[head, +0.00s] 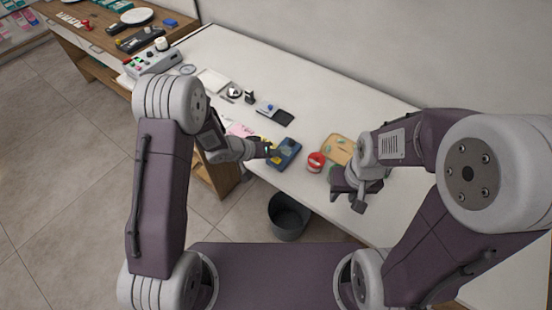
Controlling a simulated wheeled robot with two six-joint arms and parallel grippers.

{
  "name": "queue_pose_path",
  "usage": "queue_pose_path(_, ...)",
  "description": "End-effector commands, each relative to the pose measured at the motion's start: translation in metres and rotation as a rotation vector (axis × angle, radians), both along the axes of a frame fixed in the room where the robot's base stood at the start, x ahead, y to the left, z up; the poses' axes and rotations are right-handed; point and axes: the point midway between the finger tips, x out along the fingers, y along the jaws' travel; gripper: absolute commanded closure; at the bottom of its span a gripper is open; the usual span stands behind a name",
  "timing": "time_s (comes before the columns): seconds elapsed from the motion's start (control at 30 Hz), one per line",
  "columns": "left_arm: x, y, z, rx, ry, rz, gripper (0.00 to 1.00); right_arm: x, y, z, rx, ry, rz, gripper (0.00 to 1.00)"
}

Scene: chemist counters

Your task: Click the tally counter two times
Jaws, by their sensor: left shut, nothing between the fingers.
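I cannot pick out the tally counter with certainty; the objects are small in the head view. A round red thing with a pale face (315,161) lies near the counter's front edge, between my grippers. My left gripper (272,151) is shut and empty, at the left side of a blue tray (291,156) with yellow pieces. It covers part of the tray, and I cannot tell whether it touches anything. My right gripper (348,193) hangs over the counter to the right of the red thing, apart from it; its finger gap is unclear.
The white counter (330,104) has free room along the wall. A wooden board (338,148) with green pieces lies behind the red thing. A black-and-grey device (275,114) and small items lie farther back. A dark bin (289,217) stands on the floor.

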Motion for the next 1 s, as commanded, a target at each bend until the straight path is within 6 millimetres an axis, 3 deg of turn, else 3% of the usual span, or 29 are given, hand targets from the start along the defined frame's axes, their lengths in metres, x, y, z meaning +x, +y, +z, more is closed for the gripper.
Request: queue_pose_path(1.0,-0.0003,0.0,-0.0088,0.0,0.001,-0.001,1.0,0.0,0.0,-0.001,0.0,0.0,0.0,0.64)
